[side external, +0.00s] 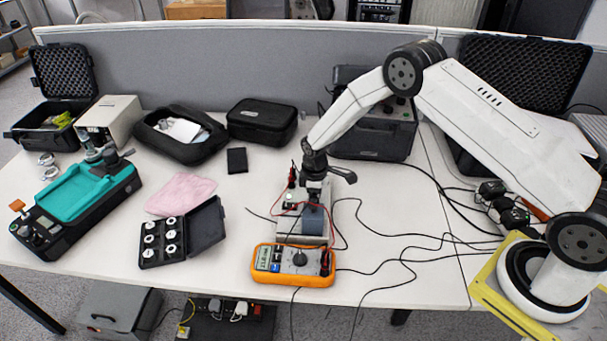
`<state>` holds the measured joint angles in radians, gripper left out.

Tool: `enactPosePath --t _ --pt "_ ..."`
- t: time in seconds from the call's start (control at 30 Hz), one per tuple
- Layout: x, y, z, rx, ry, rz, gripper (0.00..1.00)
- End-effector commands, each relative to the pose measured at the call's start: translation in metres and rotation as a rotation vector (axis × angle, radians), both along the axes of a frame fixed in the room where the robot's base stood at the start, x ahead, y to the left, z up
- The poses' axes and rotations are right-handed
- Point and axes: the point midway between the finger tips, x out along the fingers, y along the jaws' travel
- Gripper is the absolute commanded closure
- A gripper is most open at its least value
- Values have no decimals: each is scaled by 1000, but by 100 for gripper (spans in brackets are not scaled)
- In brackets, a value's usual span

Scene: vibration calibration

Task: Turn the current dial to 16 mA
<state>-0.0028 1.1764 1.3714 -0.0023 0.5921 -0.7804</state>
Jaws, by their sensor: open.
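My gripper (316,204) is open and points down, above or at a small light-coloured box (292,222) near the middle of the table. The gripper covers much of this box, and I cannot make out a current dial on it or whether the fingers touch anything. A red and a black lead run by the box. An orange multimeter (266,279) lies just in front of it, with a lit display, a dark round selector and leads at its right end. Its reading is too small to read surely.
Black cables (402,262) run across the table to the right. An open black case of weights (180,240), a pink cloth (181,193) and a teal-topped device (77,205) are on the left. Black cases stand along the back.

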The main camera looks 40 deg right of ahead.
Motion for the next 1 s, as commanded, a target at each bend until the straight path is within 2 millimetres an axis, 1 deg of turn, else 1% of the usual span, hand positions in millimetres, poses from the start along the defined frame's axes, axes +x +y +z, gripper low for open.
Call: enactPosePath --t 0.33,0.37,0.4,0.47,0.5,0.57,0.6,0.87,1.0 --pt "0 0 -3 0 0 0 21" --pt "0 0 -3 0 0 0 31" --pt "0 0 -3 0 0 0 44" --pt "0 0 -3 0 0 0 63" --pt "0 0 -3 0 0 0 76" --pt "0 0 -3 0 0 0 95" --pt "0 0 -3 0 0 0 100" --pt "0 0 -2 0 0 -12 100" --pt "0 0 -2 0 0 -47 100"
